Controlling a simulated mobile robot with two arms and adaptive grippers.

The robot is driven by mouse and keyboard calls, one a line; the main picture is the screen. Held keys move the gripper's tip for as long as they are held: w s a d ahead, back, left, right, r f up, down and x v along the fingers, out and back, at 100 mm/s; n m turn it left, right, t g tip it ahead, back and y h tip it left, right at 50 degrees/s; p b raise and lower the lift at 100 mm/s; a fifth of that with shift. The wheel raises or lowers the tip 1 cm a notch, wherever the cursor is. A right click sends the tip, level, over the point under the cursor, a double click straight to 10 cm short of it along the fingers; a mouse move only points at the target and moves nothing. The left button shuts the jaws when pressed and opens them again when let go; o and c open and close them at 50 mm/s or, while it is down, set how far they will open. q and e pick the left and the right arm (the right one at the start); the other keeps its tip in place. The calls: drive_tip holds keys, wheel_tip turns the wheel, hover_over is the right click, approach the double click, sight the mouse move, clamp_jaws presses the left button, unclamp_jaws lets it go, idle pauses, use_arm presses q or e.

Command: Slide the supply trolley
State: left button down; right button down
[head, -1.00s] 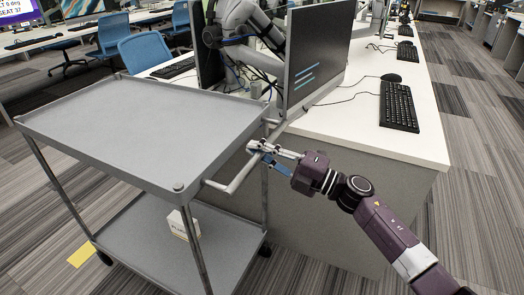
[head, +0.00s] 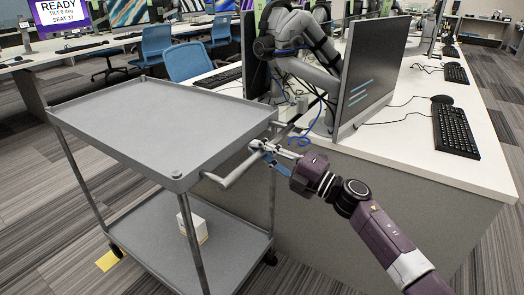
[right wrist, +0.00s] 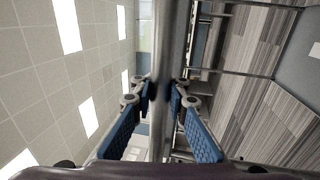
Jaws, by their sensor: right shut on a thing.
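The grey two-shelf supply trolley (head: 150,115) stands upright at the left of the head view, beside the white desk. Its push handle (head: 229,180) sticks out from the near right end. My right gripper (head: 265,149) is shut on this handle bar. In the right wrist view the bar (right wrist: 171,45) runs between the blue finger pads of my right gripper (right wrist: 168,103). A small white box (head: 193,226) stands on the trolley's lower shelf (head: 225,250). My left gripper is not in view.
The white desk (head: 420,140) with a monitor (head: 367,75), keyboard (head: 456,131) and grey robot arm (head: 308,45) stands close on the trolley's right. Blue chairs (head: 188,62) are behind it. A yellow floor marker (head: 108,261) lies by a left caster. Open carpet is at left.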

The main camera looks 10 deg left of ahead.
drive_tip(key=shift+s+a+f, duration=0.1)
drive_tip(key=shift+f, duration=0.4)
drive_tip(key=c, duration=2)
unclamp_jaws()
drive_tip(key=shift+o, duration=0.8)
drive_tip(key=shift+r, duration=0.25)
drive_tip(key=v, duration=1.2)
